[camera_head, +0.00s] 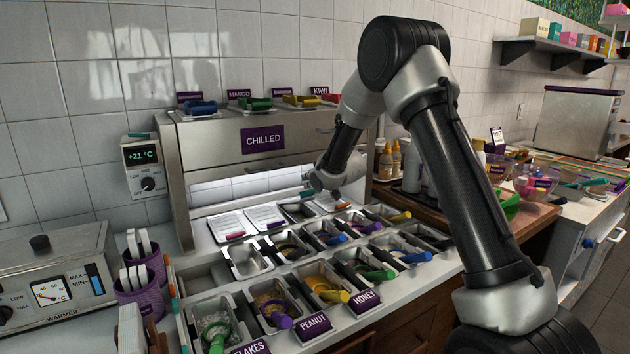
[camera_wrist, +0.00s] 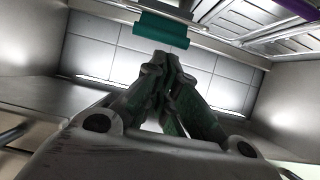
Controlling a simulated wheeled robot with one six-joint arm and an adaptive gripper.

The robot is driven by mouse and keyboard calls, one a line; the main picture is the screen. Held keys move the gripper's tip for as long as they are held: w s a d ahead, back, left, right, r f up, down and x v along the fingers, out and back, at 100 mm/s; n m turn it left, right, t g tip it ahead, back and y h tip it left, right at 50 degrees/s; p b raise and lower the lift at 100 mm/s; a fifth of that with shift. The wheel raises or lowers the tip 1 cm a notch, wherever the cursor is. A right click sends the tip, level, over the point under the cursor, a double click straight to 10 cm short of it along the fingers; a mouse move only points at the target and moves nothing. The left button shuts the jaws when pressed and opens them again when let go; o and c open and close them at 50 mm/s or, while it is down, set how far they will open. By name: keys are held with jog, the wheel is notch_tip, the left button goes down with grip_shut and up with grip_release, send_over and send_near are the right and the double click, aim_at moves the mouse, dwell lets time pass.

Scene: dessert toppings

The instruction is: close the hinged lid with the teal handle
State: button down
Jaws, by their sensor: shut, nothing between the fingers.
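The teal handle (camera_wrist: 160,30) shows at the top of the wrist view, on the edge of a pale lid or panel. A small teal piece (camera_head: 306,193) beside my gripper in the head view looks like the same handle. My gripper (camera_head: 318,188) is inside the chilled cabinet's opening. In the wrist view my gripper (camera_wrist: 163,62) is shut and empty, its fingertips right at the handle's lower edge. I cannot tell whether they touch it. My arm and gripper partly hide the lid in the head view, so its angle is unclear.
The steel chilled cabinet (camera_head: 225,150) stands over and around my gripper. Several open topping bins with coloured scoops fill the counter in front. A wooden board (camera_head: 420,210) lies to the right.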

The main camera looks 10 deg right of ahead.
jog(key=shift+w+a+f, duration=0.25)
jog(key=shift+w+f, duration=0.05)
jog(key=shift+w, duration=0.25)
jog(key=s+f, duration=0.1)
jog(key=f, duration=0.1)
jog(key=s+f, duration=0.1)
jog(key=f, duration=0.1)
jog(key=s+d+f, duration=0.1)
jog(key=f, duration=0.1)
jog(key=shift+s+d+f, duration=0.1)
jog(key=shift+s+f, duration=0.15)
jog(key=shift+f, duration=0.1)
jog(key=shift+r, duration=0.2)
dwell(0.5)
